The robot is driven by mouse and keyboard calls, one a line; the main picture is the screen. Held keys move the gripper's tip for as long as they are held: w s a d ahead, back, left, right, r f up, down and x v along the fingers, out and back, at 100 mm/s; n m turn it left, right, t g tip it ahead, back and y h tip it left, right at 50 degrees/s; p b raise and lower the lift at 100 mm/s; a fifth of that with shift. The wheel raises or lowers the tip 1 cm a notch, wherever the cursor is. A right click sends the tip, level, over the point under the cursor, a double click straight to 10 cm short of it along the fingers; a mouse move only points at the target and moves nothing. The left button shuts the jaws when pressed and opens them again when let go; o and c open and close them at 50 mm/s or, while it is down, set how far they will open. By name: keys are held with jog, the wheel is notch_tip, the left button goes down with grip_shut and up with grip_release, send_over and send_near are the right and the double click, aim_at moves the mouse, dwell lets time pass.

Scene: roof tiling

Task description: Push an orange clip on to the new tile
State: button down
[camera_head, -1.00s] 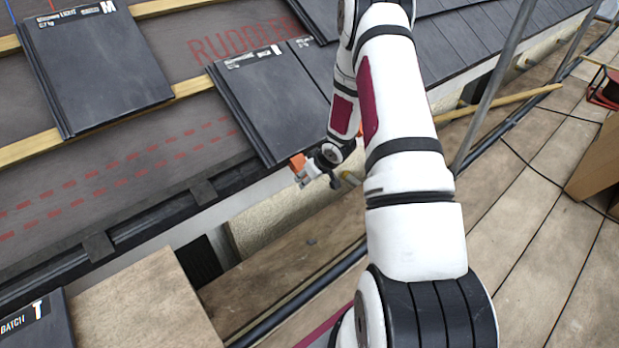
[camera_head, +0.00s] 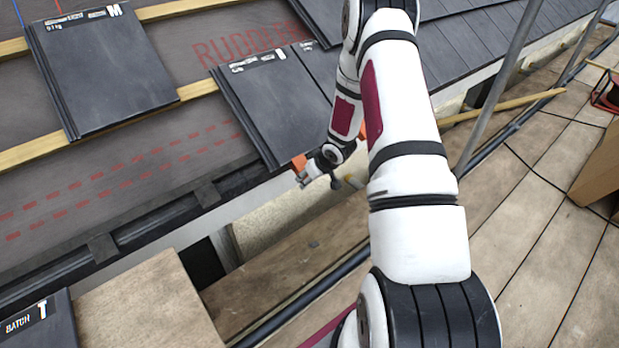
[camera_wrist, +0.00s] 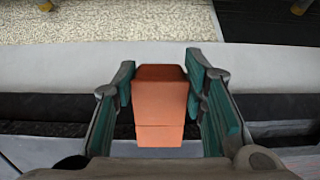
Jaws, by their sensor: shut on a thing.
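My gripper (camera_head: 304,179) is at the lower eave edge of the dark tile marked with white print (camera_head: 262,100). It is shut on an orange clip (camera_wrist: 160,112), which sits between the teal finger pads in the wrist view. In the head view the clip (camera_head: 299,161) shows as a small orange patch at the tile's lower corner. Whether the clip touches the tile cannot be told. My arm hides the right part of the tile's lower edge.
Another dark tile (camera_head: 105,75) lies on the battens at upper left. A black gutter edge (camera_head: 150,225) runs below the roof. A scaffold pole (camera_head: 500,85) stands right of my arm.

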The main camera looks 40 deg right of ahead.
jog(key=shift+w+r+p, duration=0.35)
jog(key=shift+w+p, duration=0.1)
jog(key=shift+w, duration=0.15)
jog(key=shift+w+r+p, duration=0.35)
jog(key=shift+w+p, duration=0.05)
jog(key=shift+w, duration=0.2)
dwell(1.3)
jog(key=c, duration=0.9)
grip_release()
jog(key=shift+s, duration=0.1)
jog(key=shift+p+v, duration=2.45)
jog(key=shift+v, duration=1.05)
